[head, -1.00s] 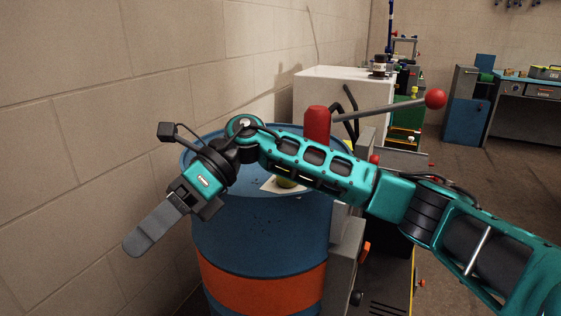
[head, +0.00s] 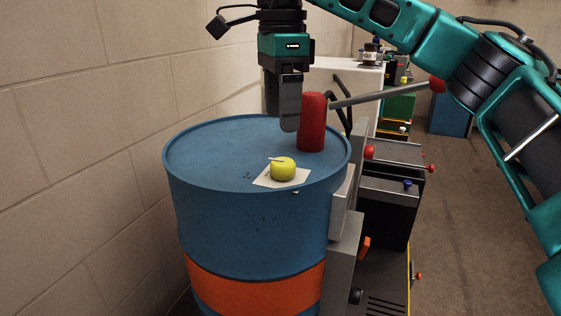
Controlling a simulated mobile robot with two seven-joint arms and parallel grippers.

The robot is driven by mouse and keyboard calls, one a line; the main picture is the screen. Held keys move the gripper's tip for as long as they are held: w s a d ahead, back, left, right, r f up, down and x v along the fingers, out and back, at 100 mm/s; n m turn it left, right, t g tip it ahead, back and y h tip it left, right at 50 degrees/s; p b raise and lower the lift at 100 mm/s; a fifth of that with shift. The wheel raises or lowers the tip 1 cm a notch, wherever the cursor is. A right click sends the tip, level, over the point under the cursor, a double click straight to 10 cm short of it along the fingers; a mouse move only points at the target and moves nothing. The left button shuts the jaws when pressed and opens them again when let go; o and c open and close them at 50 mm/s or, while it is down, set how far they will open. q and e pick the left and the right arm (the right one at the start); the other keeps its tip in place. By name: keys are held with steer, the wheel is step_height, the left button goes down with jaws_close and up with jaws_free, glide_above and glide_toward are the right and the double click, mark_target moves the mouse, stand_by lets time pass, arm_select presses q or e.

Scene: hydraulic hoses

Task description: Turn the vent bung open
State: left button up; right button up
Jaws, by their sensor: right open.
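The yellow vent bung (head: 283,169) sits on a pale square label on top of the blue drum (head: 215,150). A small lever or tab shows at its upper left side. My right gripper (head: 282,122) hangs pointing down above the far part of the drum top, behind and above the bung and apart from it. Its fingers are seen nearly edge-on, and it is open with nothing visible between the fingers. My left gripper is not in view.
A red upright cylinder (head: 312,122) stands close to the right of my gripper, with a grey lever (head: 385,95) reaching right to a red knob. A block wall (head: 80,120) runs along the left. Grey and black machinery (head: 390,205) stands right of the drum.

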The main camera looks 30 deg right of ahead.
mark_target(281, 162)
step_height(281, 162, down, 9)
steer(key=shift+r+b, duration=0.15)
steer(key=shift+b, duration=0.4)
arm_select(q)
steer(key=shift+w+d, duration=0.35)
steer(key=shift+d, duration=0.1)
arm_select(e)
steer(key=c, duration=1.1)
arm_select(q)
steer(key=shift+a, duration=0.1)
arm_select(e)
steer(key=shift+o, duration=0.2)
